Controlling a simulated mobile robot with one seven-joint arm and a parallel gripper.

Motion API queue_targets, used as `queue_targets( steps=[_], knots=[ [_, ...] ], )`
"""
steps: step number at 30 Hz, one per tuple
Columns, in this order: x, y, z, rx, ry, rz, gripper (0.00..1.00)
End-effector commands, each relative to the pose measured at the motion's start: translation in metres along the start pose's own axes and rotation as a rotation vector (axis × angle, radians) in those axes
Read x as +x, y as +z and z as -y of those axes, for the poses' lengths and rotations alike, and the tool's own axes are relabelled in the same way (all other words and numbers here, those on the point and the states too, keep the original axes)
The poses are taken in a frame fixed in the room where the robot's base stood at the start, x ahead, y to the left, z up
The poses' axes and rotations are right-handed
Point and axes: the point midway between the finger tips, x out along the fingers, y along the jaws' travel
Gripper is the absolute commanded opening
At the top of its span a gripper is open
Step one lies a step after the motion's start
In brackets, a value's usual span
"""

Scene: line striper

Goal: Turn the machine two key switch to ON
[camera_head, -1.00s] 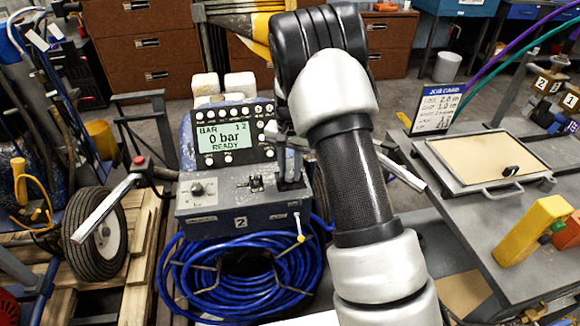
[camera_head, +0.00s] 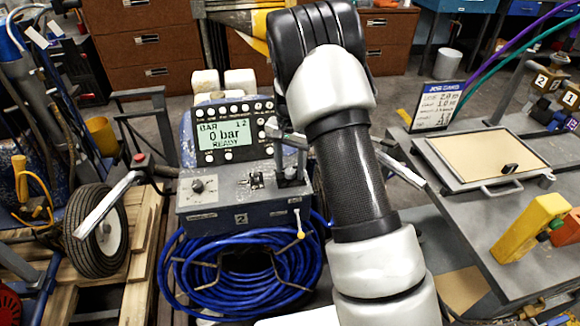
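Machine two is a grey control box (camera_head: 225,207) with a "2" label on its front. Its lit display (camera_head: 222,136) reads "0 bar READY". A round knob (camera_head: 198,186) sits on the left of the panel, and a small toggle-like part (camera_head: 256,181) sits near the middle. A dark block at the panel's right is partly covered by grey upright parts, which look like my gripper (camera_head: 290,166) pointing down. The key switch cannot be made out clearly there. My forearm hides the area just right of it. Whether the fingers are closed on anything cannot be told.
A coiled blue hose (camera_head: 235,285) hangs below the box. A handlebar with a grey grip (camera_head: 105,205) extends left. At right, a grey bench (camera_head: 455,215) holds a clipboard-like tray (camera_head: 487,160), a job card (camera_head: 436,106) and a yellow tool (camera_head: 528,228).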

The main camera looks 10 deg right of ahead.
Motion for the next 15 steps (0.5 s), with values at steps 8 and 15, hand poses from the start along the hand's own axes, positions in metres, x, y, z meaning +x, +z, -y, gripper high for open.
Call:
queue_targets(
  steps=[8,15],
  knots=[
    [-0.007,0.000,0.001,-0.001,-0.001,-0.001,0.45],
    [-0.054,-0.001,0.001,-0.002,-0.003,-0.004,0.45]
  ],
)
